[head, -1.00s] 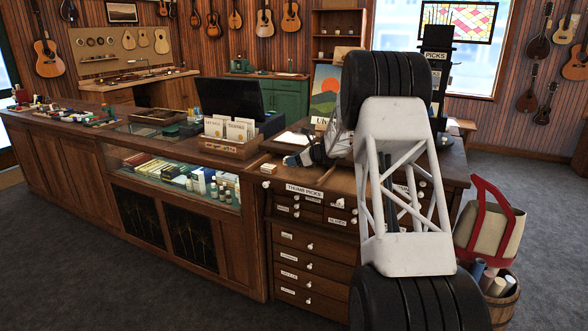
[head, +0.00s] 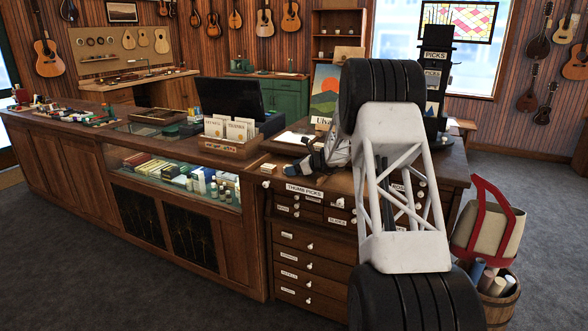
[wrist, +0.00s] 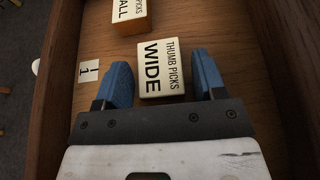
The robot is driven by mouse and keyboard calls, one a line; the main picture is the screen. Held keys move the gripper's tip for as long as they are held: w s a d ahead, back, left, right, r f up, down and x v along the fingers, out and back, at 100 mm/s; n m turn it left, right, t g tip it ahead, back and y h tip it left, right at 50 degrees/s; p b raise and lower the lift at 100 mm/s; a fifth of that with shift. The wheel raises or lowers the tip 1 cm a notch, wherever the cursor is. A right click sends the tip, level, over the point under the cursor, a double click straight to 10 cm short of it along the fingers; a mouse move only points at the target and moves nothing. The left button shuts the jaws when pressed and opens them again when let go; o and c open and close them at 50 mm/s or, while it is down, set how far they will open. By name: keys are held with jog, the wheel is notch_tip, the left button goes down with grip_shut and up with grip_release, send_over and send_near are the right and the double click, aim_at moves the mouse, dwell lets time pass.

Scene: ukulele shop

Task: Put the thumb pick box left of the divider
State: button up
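A small white box lettered THUMB PICKS WIDE (wrist: 162,68) lies label up on the wooden drawer floor (wrist: 218,35) in the wrist view. My gripper (wrist: 164,78) is open, with one blue finger on each side of this box and a narrow gap showing at each side. A second box (wrist: 128,17), with orange sides and partly cut off lettering, lies farther up. In the head view my gripper (head: 308,162) is low over the front of the cabinet, above the THUMB PICKS label (head: 304,190). I cannot make out a divider.
Wooden drawer walls (wrist: 57,60) rise on both sides of the gripper. In the head view a small box (head: 268,168) sits on the counter left of the gripper, near a card holder (head: 232,149).

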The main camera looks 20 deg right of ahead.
jog(key=shift+o, duration=0.2)
jog(key=shift+r, duration=0.15)
jog(key=shift+s+d+r, duration=0.1)
jog(key=shift+s, duration=0.05)
jog(key=v, duration=1.1)
jog(key=shift+s+d+r, duration=0.2)
dwell(0.5)
jog(key=s+a+r+n+g+h, duration=0.15)
jog(key=s+a+r+n, duration=0.3)
jog(key=s+a, duration=0.45)
jog(key=s+a+r+n+g+h, duration=0.1)
jog(key=s+a+r+n+g, duration=0.3)
jog(key=s+a, duration=0.55)
jog(key=s+a+r+n+g+h, duration=0.1)
jog(key=s+a+r+n, duration=0.35)
jog(key=s, duration=0.75)
jog(key=s+a+f+n+h, duration=0.1)
jog(key=s+n, duration=0.3)
jog(key=s, duration=0.8)
jog(key=s+a+f+n+h, duration=0.2)
jog(key=s+n, duration=0.3)
jog(key=s, duration=0.6)
jog(key=s+a+f+n+h, duration=0.2)
jog(key=s+n+h, duration=0.1)
jog(key=s, duration=0.9)
jog(key=shift+s+a+n, duration=0.3)
jog(key=shift+s+n, duration=0.05)
jog(key=shift+n, duration=0.55)
